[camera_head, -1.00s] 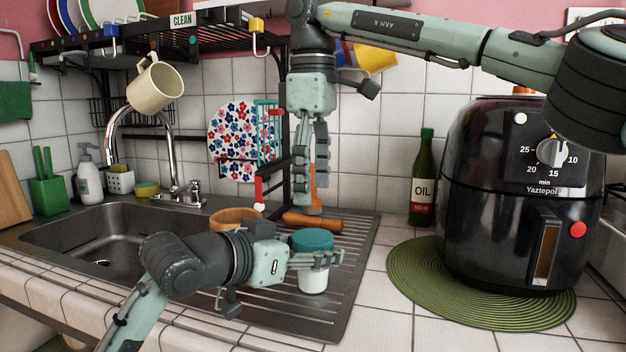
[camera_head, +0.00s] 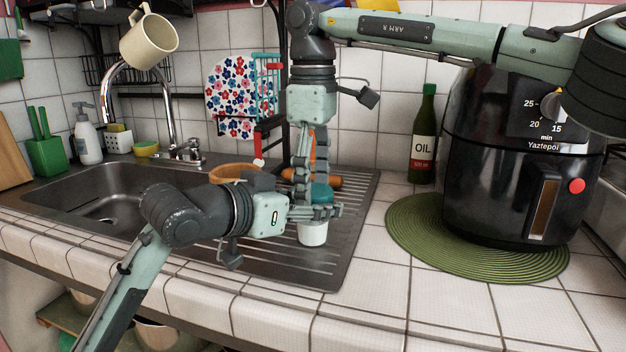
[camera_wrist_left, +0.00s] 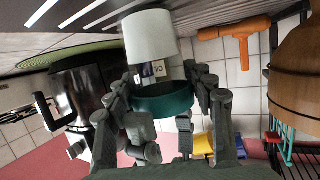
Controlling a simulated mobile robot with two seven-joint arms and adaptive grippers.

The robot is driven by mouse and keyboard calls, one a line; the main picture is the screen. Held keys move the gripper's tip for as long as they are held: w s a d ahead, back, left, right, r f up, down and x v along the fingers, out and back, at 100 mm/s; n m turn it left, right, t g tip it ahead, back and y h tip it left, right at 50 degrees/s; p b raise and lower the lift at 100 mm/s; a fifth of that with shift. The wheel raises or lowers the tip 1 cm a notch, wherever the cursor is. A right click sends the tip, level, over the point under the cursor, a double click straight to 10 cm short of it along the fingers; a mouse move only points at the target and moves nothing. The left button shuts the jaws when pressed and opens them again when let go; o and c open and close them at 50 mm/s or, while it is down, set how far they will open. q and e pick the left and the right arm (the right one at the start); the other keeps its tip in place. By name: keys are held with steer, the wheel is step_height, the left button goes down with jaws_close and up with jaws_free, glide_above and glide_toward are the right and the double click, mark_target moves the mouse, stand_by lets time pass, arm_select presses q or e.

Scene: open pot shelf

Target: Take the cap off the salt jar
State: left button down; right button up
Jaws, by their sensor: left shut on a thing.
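The salt jar (camera_head: 312,234) stands upright on the ridged metal drainboard. It has a white body and a teal cap (camera_head: 321,192). My left gripper (camera_head: 325,211) is shut on the jar just below the cap, coming in from the left side. My right gripper (camera_head: 310,187) points straight down from above, its fingers parted at the cap; whether they touch it is hidden. In the left wrist view, which is upside down, the white body (camera_wrist_left: 150,36) and teal cap (camera_wrist_left: 163,100) show with dark fingers on both sides.
The sink (camera_head: 120,195) lies to the left. A wooden bowl (camera_head: 234,171) and an orange object (camera_head: 327,181) sit behind the jar. On the right stand an oil bottle (camera_head: 423,135) and a black air fryer (camera_head: 490,190) on a green mat (camera_head: 415,225). A tiled strip (camera_head: 375,285) is clear.

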steer(key=c, duration=0.9)
steer(key=o, duration=1.2)
steer(key=shift+c, duration=0.2)
step_height(320, 180, up, 4)
steer(key=shift+r, duration=0.2)
steer(key=shift+c, duration=0.2)
steer(key=shift+s+a+r, duration=0.1)
steer(key=shift+a+r, duration=0.05)
steer(key=shift+r, duration=0.25)
steer(key=shift+s+a+r, duration=0.1)
steer(key=shift+r, duration=0.3)
steer(key=shift+c, duration=0.2)
steer(key=shift+w+d+r, duration=0.15)
steer(key=shift+r, duration=0.75)
steer(key=shift+f, duration=3.9)
steer(key=shift+c, duration=0.3)
